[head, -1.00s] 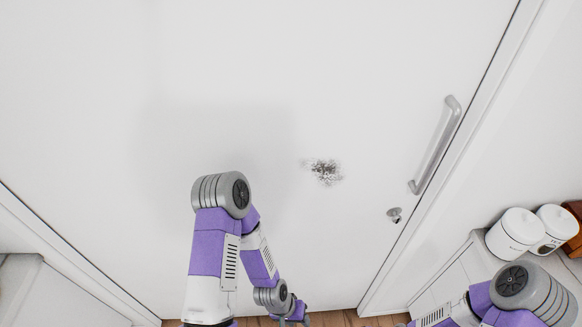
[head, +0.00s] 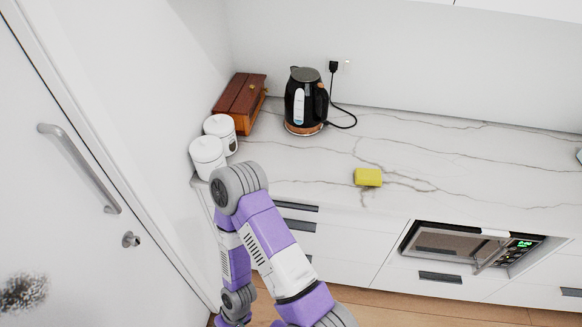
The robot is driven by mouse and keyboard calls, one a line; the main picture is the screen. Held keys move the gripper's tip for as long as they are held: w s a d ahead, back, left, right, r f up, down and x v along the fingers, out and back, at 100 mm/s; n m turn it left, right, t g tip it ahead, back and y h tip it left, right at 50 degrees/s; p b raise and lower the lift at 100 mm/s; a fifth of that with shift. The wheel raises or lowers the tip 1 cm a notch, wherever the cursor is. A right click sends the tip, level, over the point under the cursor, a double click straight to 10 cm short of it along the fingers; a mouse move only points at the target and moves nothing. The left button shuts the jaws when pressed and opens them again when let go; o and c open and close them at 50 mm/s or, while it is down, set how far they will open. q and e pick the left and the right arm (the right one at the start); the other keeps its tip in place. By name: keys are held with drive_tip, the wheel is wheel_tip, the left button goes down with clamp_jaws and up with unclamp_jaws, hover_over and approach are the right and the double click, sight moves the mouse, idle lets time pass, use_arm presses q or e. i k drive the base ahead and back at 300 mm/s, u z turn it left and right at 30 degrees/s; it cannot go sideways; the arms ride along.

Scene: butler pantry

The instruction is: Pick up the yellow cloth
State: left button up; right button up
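The yellow cloth (head: 368,177) lies on the white marble countertop (head: 310,170), near its front edge and right of the middle of the head view. It looks like a small, thick folded block. My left gripper is not in view either. Nothing is touching the cloth.
A black kettle (head: 305,105) with its cord, a brown wooden box (head: 240,98) and two white canisters (head: 207,157) stand at the counter's left. A microwave (head: 450,245) is built in below. A door with a handle (head: 80,165) is at left. The counter around the cloth is clear.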

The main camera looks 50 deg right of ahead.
sight(363, 176)
drive_tip(key=z, duration=3.95)
drive_tip(key=i, duration=1.05)
drive_tip(key=u, duration=2.6)
